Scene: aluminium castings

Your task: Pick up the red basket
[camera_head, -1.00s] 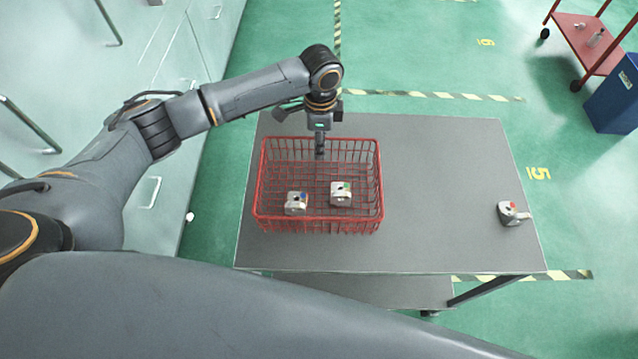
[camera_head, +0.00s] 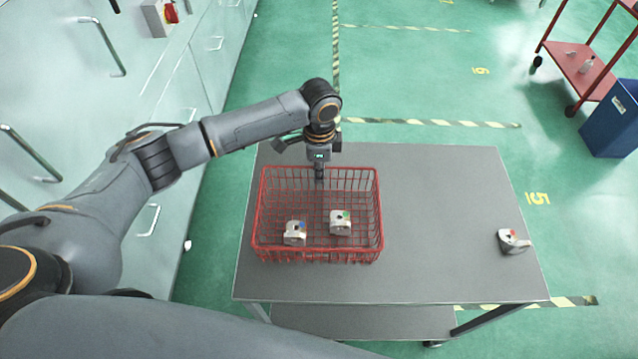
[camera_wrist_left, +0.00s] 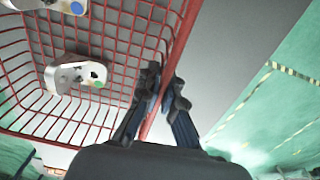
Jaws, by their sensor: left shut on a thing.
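The red wire basket (camera_head: 262,215) stands on the left part of a grey table in the head view. Two metal castings lie in it, one with a blue mark (camera_head: 294,233) and one with a green mark (camera_head: 340,222). My left gripper (camera_head: 319,178) points down at the basket's far rim, near its middle. In the left wrist view my left gripper (camera_wrist_left: 160,92) is shut on the red rim (camera_wrist_left: 178,50), one finger on each side of the wire. My right gripper is not in view.
The grey table (camera_head: 440,220) has bare room right of the basket. A casting with a red mark (camera_head: 512,241) lies near its right edge. A red trolley (camera_head: 585,70) and a blue bin (camera_head: 612,120) stand at the upper right. Pale cabinets (camera_head: 190,70) stand at the left.

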